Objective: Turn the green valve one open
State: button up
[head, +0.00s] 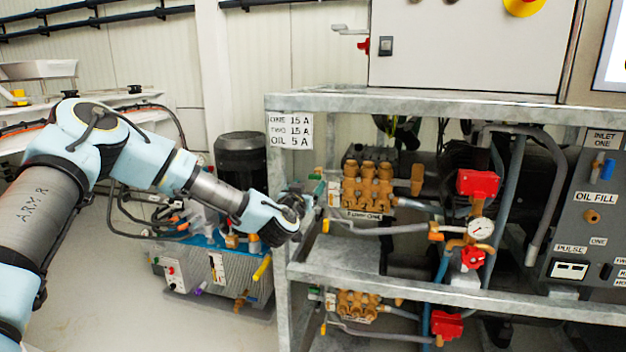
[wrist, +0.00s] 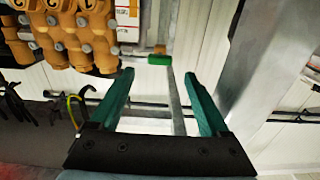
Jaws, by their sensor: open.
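The green valve one handle (wrist: 160,60) shows in the wrist view as a small green block beside a brass fitting (wrist: 160,49), on a thin line from the upper pump. It lies just beyond the gap between my fingertips, with no contact visible. My gripper (wrist: 159,74) is open, with its two dark green fingers apart and nothing between them. In the head view my gripper (head: 308,206) is at the left post of the rack, left of the pump labelled PUMP ONE (head: 367,186). The valve is hard to make out there.
The galvanised rack (head: 430,104) has a post (head: 283,275) close to my gripper; a metal post (wrist: 265,75) stands right in the wrist view. Hoses, red valves (head: 478,183) and a gauge (head: 481,229) fill the rack's right. A hydraulic unit (head: 218,275) stands on the floor at left.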

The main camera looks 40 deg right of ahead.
aim_at(314, 178)
jog(key=x, duration=0.6)
jog(key=shift+d, duration=0.1)
grip_shut()
dwell(0.6)
